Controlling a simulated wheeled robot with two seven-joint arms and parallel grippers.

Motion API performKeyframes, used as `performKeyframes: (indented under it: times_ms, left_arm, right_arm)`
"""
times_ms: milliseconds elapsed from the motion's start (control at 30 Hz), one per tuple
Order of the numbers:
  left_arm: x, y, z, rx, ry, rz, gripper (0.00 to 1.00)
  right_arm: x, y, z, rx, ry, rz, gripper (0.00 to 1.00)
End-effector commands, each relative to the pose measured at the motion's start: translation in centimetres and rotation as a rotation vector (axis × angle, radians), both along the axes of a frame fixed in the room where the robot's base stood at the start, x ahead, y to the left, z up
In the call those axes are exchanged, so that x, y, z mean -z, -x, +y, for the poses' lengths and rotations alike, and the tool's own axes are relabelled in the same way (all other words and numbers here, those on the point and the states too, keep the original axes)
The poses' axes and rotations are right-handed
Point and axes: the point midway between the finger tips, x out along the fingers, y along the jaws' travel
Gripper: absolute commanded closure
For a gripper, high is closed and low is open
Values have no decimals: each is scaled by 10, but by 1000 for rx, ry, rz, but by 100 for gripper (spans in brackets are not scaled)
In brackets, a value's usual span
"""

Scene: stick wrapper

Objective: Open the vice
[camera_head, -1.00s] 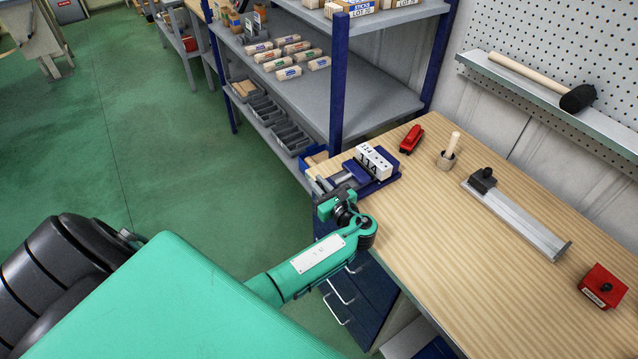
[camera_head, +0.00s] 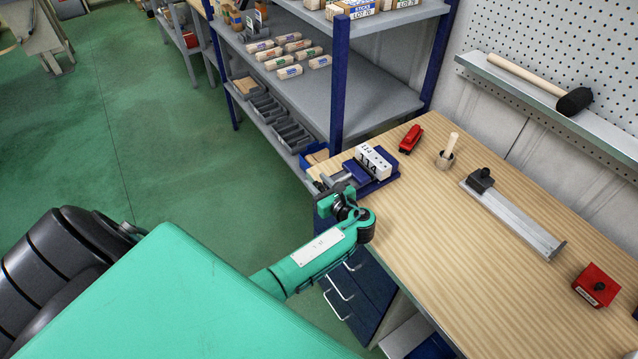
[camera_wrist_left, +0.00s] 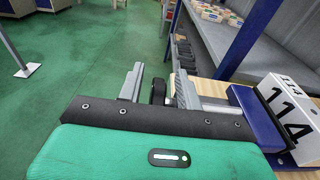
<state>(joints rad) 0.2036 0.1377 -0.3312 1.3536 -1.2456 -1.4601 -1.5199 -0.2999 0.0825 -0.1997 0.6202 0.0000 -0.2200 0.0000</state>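The blue vice (camera_head: 381,183) stands at the left corner of the wooden workbench. A white block marked 114 (camera_head: 373,160) sits at its jaws; the block also shows at the right of the left wrist view (camera_wrist_left: 290,112). My left gripper (camera_head: 326,187) is at the vice's outer, screw end. In the left wrist view my two fingers (camera_wrist_left: 158,88) stand apart, with a dark knob-like part (camera_wrist_left: 159,92) between them. I cannot tell whether either finger touches it. The vice's blue body (camera_wrist_left: 256,118) is right of the fingers. My right gripper is out of view.
On the workbench (camera_head: 455,260) are a red stapler-like tool (camera_head: 411,139), a stick in a round holder (camera_head: 446,158), a metal rail fixture (camera_head: 515,215) and a red box (camera_head: 599,287). A shelf rack (camera_head: 338,90) stands close behind the vice. Open floor lies left.

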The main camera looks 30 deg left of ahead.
Motion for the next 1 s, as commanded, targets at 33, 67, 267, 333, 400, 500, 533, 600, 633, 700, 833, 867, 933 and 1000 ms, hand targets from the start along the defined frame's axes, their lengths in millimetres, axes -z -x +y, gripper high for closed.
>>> performKeyframes:
  times_ms: [33, 67, 267, 333, 400, 500, 533, 600, 633, 700, 833, 867, 933, 1000]
  left_arm:
    - [1, 1, -2, 1, 0, 0, 65]
    - [1, 2, -4, 1, 0, -1, 65]
    - [0, 14, -35, 2, 5, -1, 65]
    - [-2, 20, -50, 3, 5, -2, 65]
    - [-5, 26, -65, 3, 4, -2, 65]
    - [-8, 35, -86, 3, 5, -1, 65]
    - [-9, 37, -91, 2, 4, -1, 65]
    - [-12, 42, -102, 1, 5, -1, 65]
    - [-13, 44, -107, 2, 4, -1, 65]
    - [-15, 47, -115, 1, 2, 0, 65]
    - [-17, 51, -124, 0, 1, -1, 65]
    - [-18, 52, -125, 0, 1, -1, 65]
    - [-18, 52, -126, 0, 0, 0, 65]
    - [-19, 52, -126, 0, 0, 0, 65]
  right_arm:
    - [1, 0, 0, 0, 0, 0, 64]
    - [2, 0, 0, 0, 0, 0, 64]
    - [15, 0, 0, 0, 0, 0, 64]
    - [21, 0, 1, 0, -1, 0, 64]
    - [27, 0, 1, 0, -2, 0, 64]
    - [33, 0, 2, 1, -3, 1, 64]
    - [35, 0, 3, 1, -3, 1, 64]
    - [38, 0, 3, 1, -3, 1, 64]
    - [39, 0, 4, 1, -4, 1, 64]
    - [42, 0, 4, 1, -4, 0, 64]
    - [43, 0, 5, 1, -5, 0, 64]
    - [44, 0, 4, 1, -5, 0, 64]
    - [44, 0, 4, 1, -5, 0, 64]
    - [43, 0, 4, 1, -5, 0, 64]
